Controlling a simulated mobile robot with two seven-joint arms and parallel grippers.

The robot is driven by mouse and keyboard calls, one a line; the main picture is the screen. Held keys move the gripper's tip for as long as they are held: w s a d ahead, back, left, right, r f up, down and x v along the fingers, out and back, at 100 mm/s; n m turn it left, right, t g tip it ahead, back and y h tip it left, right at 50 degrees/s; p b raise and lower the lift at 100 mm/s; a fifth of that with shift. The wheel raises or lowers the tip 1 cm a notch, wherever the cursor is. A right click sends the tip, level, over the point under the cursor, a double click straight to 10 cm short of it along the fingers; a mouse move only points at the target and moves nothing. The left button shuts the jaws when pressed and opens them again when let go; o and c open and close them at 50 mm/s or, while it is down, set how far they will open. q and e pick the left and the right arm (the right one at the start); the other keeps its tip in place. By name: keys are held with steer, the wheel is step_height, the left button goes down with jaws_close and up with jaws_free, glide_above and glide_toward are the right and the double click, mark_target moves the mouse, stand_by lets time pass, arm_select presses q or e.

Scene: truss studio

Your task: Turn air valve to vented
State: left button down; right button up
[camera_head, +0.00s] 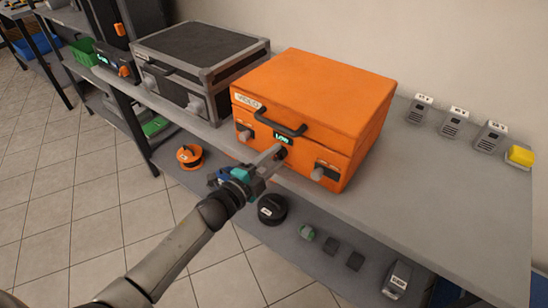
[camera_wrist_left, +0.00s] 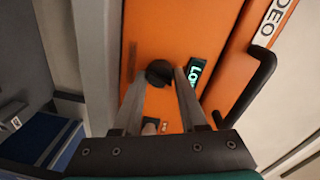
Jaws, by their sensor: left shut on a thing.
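An orange case (camera_head: 318,92) labelled VIDEO stands shut on the grey shelf top. Its front has a small lit green display (camera_head: 282,138), two latches and a dark handle. A round black knob (camera_wrist_left: 159,72), likely the air valve, sits on the orange front beside the display (camera_wrist_left: 195,74). My left gripper (camera_head: 276,153) reaches the case front just below the display. In the left wrist view its fingers (camera_wrist_left: 160,82) are shut on the black knob, one on each side. The knob's pointer and markings are not readable. My right gripper is not in view.
A black-and-grey case (camera_head: 200,62) stands left of the orange one. Several small grey devices (camera_head: 453,122) and a yellow block (camera_head: 521,155) line the back right. A black round container (camera_head: 271,209) and small parts lie on the lower shelf. The right shelf top (camera_head: 440,200) is clear.

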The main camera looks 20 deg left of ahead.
arm_select(q)
steer(key=shift+m, duration=0.8)
steer(key=m, duration=0.3)
steer(key=shift+y+b, duration=0.3)
steer(key=shift+b, duration=0.05)
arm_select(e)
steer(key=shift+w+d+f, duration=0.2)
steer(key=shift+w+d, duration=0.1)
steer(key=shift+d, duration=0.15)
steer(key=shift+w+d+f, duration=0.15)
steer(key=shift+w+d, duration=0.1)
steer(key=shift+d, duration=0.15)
arm_select(q)
steer(key=shift+m, duration=0.4)
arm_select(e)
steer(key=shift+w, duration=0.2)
arm_select(q)
steer(key=shift+r, duration=0.1)
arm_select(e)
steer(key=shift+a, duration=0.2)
arm_select(q)
steer(key=shift+c, duration=2.3)
jaws_free()
